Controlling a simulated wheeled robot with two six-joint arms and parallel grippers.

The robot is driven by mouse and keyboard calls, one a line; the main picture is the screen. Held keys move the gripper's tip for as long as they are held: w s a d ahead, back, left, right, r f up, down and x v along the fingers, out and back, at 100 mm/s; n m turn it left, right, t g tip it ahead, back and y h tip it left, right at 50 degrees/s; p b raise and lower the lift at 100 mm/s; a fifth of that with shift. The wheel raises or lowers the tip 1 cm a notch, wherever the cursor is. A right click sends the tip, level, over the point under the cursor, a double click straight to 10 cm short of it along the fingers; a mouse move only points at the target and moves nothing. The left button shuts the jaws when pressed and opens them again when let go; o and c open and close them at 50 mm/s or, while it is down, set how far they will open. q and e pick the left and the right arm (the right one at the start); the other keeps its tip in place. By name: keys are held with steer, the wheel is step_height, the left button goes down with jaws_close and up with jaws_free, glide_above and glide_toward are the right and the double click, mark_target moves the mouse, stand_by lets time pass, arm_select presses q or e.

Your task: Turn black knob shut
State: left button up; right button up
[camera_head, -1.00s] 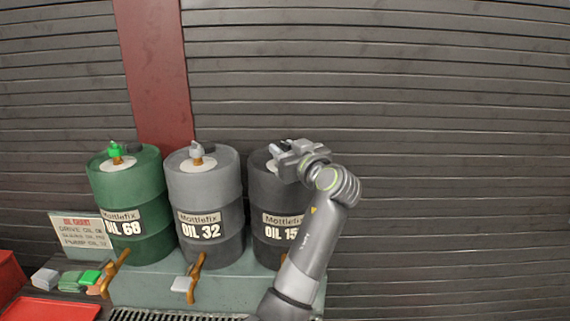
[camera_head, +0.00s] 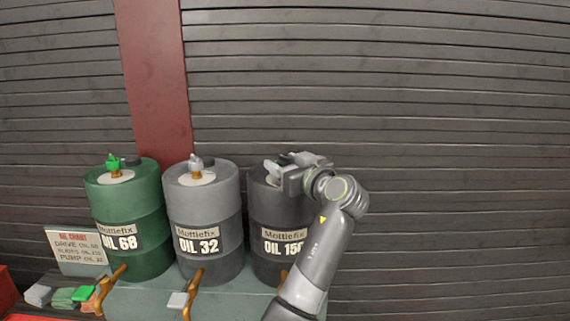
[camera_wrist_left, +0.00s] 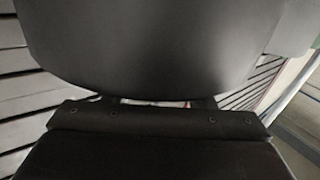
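The dark grey drum labelled OIL 150 (camera_head: 284,222) stands at the right of a row of drums in the head view. My left gripper (camera_head: 276,174) is over this drum's top, its wrist to the right. A black knob cannot be made out; my gripper and wrist cover much of that drum top. In the head view the fingers are too small to tell whether they are open or shut. The left wrist view shows a large dark curved surface (camera_wrist_left: 150,45) above a black, screwed block, with no fingertips clear. My right gripper is not in view.
A grey OIL 32 drum (camera_head: 207,222) and a green OIL 68 drum (camera_head: 128,210) stand to the left, with a grey tap and a green tap (camera_head: 113,162) on top. Brown spouts (camera_head: 112,284) are in front. A sign (camera_head: 75,250) stands far left. A slatted wall is behind.

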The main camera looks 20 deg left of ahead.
arm_select(q)
steer(key=b+v, duration=1.7)
steer(key=b, duration=0.2)
steer(key=shift+s+d, duration=0.15)
steer(key=shift+s, duration=0.05)
stand_by(0.4)
